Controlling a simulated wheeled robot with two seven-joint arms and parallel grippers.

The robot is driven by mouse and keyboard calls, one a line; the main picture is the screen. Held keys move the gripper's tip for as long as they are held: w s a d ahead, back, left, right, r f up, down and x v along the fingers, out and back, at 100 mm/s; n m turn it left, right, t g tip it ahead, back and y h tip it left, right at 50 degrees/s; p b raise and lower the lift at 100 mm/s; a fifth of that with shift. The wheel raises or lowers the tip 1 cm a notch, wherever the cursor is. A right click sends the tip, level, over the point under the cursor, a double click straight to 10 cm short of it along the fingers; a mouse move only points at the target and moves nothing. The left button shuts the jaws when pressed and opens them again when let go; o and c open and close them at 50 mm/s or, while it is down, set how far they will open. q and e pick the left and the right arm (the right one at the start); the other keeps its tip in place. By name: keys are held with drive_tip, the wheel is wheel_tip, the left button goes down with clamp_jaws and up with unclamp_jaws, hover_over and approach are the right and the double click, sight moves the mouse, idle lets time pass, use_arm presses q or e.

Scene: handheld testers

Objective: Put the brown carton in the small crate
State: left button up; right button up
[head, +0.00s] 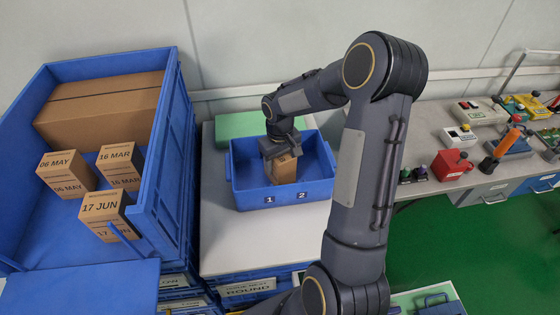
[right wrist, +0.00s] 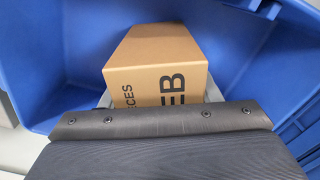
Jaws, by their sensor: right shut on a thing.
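The small blue crate (head: 243,199), marked 1 and 2 on its front, stands on a white surface in the head view. My right gripper (head: 281,151) points down into it and is shut on a brown carton (head: 284,170). The carton is upright inside the crate's walls; I cannot tell whether it touches the floor. In the right wrist view the carton (right wrist: 158,56) shows black print, partly hidden by the dark gripper housing, with the blue crate walls (right wrist: 60,50) around it. My left gripper is not in view.
A large blue crate (head: 167,160) at left holds a big brown box (head: 100,108) and smaller cartons dated 06 MAY (head: 66,175), 16 MAR (head: 121,165) and 17 JUN (head: 110,215). A green block (head: 232,125) lies behind the small crate. A bench with testers (head: 455,165) stands at right.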

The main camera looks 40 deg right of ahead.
drive_tip(key=o, duration=1.1)
drive_tip(key=shift+f, duration=0.15)
drive_tip(key=shift+c, duration=0.2)
wheel_tip(320, 180, up, 12)
drive_tip(key=shift+f, duration=0.1)
drive_tip(key=shift+a+r, duration=0.1)
drive_tip(key=shift+r, duration=0.2)
drive_tip(key=s+a+r+t+y, duration=0.2)
drive_tip(key=s+a, duration=0.6)
drive_tip(key=s, duration=0.2)
drive_tip(key=s+a+r+t+y, duration=0.1)
drive_tip(key=s+a+t, duration=0.2)
drive_tip(key=s+a, duration=0.5)
drive_tip(key=shift+s+r+m+t+y, duration=0.3)
drive_tip(key=shift+s+r+y, duration=0.1)
drive_tip(key=shift+s, duration=0.75)
